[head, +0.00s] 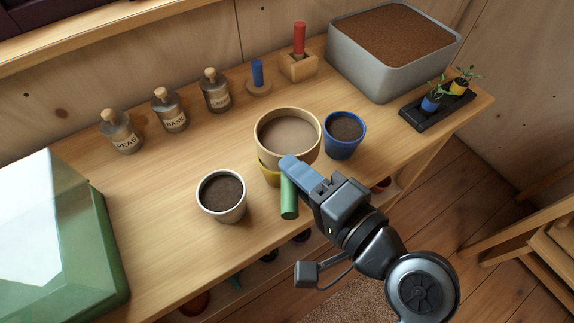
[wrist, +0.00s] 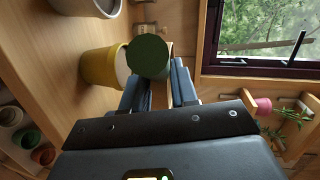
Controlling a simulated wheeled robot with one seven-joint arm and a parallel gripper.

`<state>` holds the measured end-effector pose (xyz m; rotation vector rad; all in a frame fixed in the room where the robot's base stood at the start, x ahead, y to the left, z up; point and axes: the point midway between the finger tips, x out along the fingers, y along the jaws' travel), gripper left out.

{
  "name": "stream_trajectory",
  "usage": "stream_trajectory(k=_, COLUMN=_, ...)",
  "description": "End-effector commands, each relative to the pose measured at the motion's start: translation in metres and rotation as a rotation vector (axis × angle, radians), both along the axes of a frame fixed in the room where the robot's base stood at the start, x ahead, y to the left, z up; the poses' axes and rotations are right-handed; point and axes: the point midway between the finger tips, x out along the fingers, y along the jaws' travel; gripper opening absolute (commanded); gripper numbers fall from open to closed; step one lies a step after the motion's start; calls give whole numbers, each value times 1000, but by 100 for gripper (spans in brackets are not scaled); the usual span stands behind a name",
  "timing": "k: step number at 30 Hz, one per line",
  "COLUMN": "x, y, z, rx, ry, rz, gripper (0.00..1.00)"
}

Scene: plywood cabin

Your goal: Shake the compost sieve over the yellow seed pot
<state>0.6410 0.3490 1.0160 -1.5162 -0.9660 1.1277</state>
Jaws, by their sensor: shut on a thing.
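The compost sieve (head: 260,127) is a round wooden-rimmed sieve with a grey-brown inside and a green handle (head: 289,199). My gripper (head: 291,166) is shut on the sieve at its handle side and holds it over the yellow seed pot (head: 266,173). The sieve hides most of that pot in the head view, including its inside. In the wrist view, the handle's round green end (wrist: 148,55) shows in front of the fingers (wrist: 158,88), with the yellow pot (wrist: 102,68) beside it. Whether sieve and pot touch, I cannot tell.
A blue pot (head: 343,140) stands close right of the sieve, and a white pot (head: 224,208) stands to the left, both filled with dark soil. Labelled bottles (head: 170,115) line the back. A grey soil tub (head: 375,75) and a green box (head: 95,240) flank the bench.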

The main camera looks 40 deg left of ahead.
Motion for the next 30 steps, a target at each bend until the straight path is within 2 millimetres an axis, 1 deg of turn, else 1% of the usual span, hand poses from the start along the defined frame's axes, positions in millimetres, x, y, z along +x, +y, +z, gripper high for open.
stream_trajectory(k=5, x=0, y=8, z=2, rx=2, ry=-1, rz=1, gripper=0)
stream_trajectory(k=12, x=0, y=33, z=2, rx=0, ry=-2, rz=2, gripper=0)
stream_trajectory(k=16, x=0, y=40, z=1, rx=0, ry=-1, rz=1, gripper=0)
stream_trajectory(k=20, x=0, y=35, z=0, rx=0, ry=0, rz=-1, gripper=0)
stream_trajectory(k=30, x=0, y=3, z=0, rx=1, ry=-1, rz=-2, gripper=0)
